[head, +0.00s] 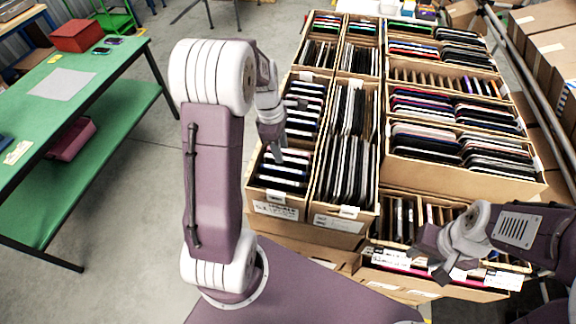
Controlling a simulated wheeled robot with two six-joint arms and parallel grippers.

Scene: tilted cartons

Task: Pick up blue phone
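Many phones stand on edge in rows inside tilted cartons. Some bluish edges show among the phones in the right middle carton (420,104), but I cannot single out one blue phone for sure. My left gripper (279,156) points down over the front left carton (275,209), close above its dark and white phones (284,170). Its fingers are small and partly hidden, so its opening is unclear. My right gripper (447,274) is low at the right, over the front right carton (430,284). It hides part of that carton, and I see no phone clearly held in it.
A green table (95,75) at the left holds a red box (77,36), a paper sheet (64,83) and small devices. More brown cartons (556,50) stand at the right behind a dark rail. Open floor (130,180) lies between the table and the cartons.

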